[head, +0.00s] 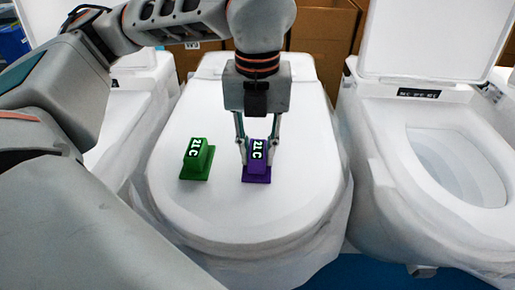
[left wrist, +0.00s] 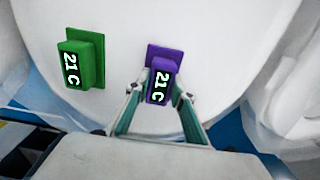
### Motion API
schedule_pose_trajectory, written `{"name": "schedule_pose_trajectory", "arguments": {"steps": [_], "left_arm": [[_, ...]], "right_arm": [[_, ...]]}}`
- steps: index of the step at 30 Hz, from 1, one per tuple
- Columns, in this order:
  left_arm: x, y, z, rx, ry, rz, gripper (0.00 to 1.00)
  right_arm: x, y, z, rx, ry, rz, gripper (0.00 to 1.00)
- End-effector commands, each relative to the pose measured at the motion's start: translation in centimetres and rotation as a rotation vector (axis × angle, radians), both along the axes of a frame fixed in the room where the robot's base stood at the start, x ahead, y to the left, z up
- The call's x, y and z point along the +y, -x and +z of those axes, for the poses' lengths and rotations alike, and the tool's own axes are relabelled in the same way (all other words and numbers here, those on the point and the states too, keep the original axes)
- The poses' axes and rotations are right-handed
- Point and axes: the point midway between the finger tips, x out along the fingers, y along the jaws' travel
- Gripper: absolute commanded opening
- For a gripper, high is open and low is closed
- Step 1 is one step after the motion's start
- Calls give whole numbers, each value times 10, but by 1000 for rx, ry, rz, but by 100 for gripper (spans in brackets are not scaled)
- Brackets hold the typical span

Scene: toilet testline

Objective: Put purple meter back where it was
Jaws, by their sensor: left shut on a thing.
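The purple meter (head: 257,165) stands on the closed white lid of the middle toilet (head: 230,215), right of the lid's middle, with "21 C" on its face. My left gripper (head: 257,158) points down with a finger on each side of it and is shut on its upper block. In the left wrist view, the purple meter (left wrist: 162,82) sits between the fingertips of my left gripper (left wrist: 160,92), its square base showing beyond them. The base appears to rest on the lid, though a small gap cannot be ruled out. My right gripper is not in view.
A green meter (head: 196,158) stands on the same lid to the left, apart from the purple one; it also shows in the left wrist view (left wrist: 82,60). An open toilet (head: 440,160) stands at the right. Cardboard boxes (head: 325,30) are behind. The front of the lid is clear.

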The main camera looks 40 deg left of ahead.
Motion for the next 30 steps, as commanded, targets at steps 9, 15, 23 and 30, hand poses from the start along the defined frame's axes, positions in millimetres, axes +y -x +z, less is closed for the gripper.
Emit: {"name": "schedule_pose_trajectory", "arguments": {"steps": [9, 15, 23, 30], "left_arm": [[0, 0, -2, 0, 0, 0, 40], [0, 0, -2, 0, 0, 0, 40], [0, -1, 25, -6, 1, 1, 40], [0, -1, 76, -6, 0, 1, 40]], "right_arm": [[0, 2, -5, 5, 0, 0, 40], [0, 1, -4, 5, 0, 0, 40], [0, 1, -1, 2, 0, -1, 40], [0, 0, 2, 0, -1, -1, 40]]}}
